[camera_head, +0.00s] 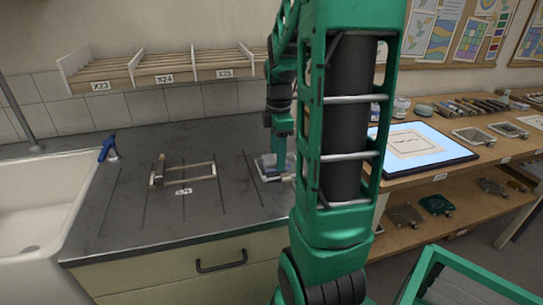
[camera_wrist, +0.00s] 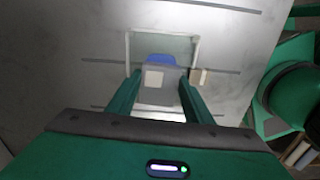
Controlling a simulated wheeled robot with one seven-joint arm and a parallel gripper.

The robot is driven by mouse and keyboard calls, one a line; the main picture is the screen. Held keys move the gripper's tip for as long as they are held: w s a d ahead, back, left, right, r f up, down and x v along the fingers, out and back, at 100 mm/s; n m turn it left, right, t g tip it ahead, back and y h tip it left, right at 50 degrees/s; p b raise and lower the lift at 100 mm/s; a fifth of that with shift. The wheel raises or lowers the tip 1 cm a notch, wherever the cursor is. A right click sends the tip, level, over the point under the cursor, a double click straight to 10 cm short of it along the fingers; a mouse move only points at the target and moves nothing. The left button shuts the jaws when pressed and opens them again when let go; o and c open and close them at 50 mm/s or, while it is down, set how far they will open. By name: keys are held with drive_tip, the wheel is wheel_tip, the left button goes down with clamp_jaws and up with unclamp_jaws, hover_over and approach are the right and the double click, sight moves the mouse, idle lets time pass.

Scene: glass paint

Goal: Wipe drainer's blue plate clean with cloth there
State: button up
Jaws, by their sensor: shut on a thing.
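My gripper (camera_wrist: 160,78) is shut on a grey, cloth-like thing (camera_wrist: 165,94) with a pale square patch on it. In the wrist view it lies between the two green fingers, over a pale-framed drainer (camera_wrist: 128,44) on the worktop. A small blue area (camera_wrist: 160,58), perhaps part of the blue plate, shows just beyond the grey thing; most of it is hidden. In the head view, my gripper (camera_head: 277,152) is low over the right part of the worktop, at a bluish item (camera_head: 267,163). I cannot tell there whether the held thing touches the plate.
Another small rack (camera_head: 190,172) stands on the dark worktop (camera_head: 120,210), left of my gripper. A sink (camera_head: 35,215) and blue-handled tool (camera_head: 107,149) are further left. Wooden slotted racks (camera_head: 165,70) line the back. A light panel (camera_head: 418,148) lies on the right bench.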

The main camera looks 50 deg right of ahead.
drive_tip(key=shift+s+d+r, duration=0.1)
drive_tip(key=shift+s+d, duration=0.3)
drive_tip(key=shift+d, duration=0.25)
drive_tip(key=shift+s+d+f, duration=0.1)
drive_tip(key=shift+s+d, duration=0.25)
drive_tip(key=shift+d, duration=0.3)
drive_tip(key=shift+s+d+r, duration=0.1)
drive_tip(key=shift+s+d, duration=0.3)
drive_tip(key=shift+d, duration=0.25)
drive_tip(key=shift+r, duration=2.5)
